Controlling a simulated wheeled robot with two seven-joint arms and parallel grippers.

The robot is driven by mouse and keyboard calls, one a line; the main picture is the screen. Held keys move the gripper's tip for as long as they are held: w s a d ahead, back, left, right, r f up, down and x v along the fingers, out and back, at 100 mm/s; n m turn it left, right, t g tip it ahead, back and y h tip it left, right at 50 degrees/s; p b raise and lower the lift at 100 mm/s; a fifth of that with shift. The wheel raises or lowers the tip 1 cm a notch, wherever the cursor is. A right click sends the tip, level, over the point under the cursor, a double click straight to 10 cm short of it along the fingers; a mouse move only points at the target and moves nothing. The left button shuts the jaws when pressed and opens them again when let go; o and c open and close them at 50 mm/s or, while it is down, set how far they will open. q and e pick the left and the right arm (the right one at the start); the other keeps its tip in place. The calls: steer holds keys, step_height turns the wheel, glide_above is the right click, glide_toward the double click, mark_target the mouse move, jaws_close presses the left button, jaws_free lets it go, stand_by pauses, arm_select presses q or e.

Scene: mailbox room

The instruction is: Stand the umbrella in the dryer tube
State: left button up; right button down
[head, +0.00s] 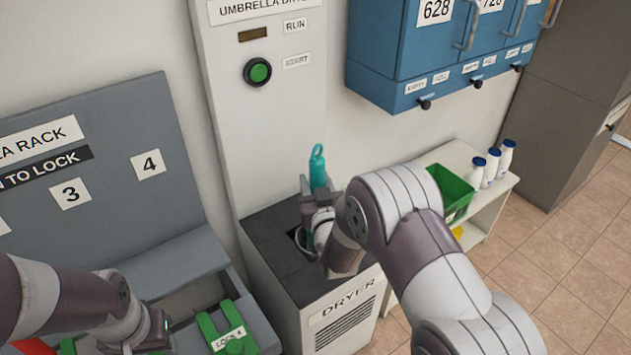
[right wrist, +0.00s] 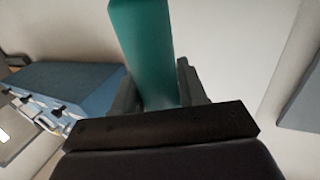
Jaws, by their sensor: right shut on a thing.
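The teal umbrella (head: 318,170) is upright over the dryer, its looped handle at the top. My right gripper (head: 314,190) is shut on it; the right wrist view shows the teal shaft (right wrist: 146,55) between the fingers. The dryer tube (head: 300,240) is a round opening in the dark top of the dryer (head: 268,225). The umbrella's lower end is hidden behind my right gripper and arm, so I cannot tell how deep it sits in the tube. My left gripper (head: 162,332) is at lower left by the rack; its fingers are too unclear to read.
The grey umbrella rack (head: 110,120) with green locks (head: 232,330) stands at left. Blue mailboxes (head: 400,60) hang at upper right. A white shelf (head: 490,195) holds a green bin (head: 452,190) and white bottles (head: 492,165). The dryer panel has a green button (head: 258,72).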

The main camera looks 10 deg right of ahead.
steer(key=shift+f+b, duration=0.3)
steer(key=shift+f, duration=0.35)
steer(key=c, duration=0.5)
jaws_free()
steer(key=shift+c, duration=0.2)
steer(key=s+p, duration=0.2)
steer(key=s, duration=1)
steer(key=shift+s+a+p, duration=0.25)
steer(key=shift+s+p, duration=0.15)
steer(key=shift+w, duration=0.1)
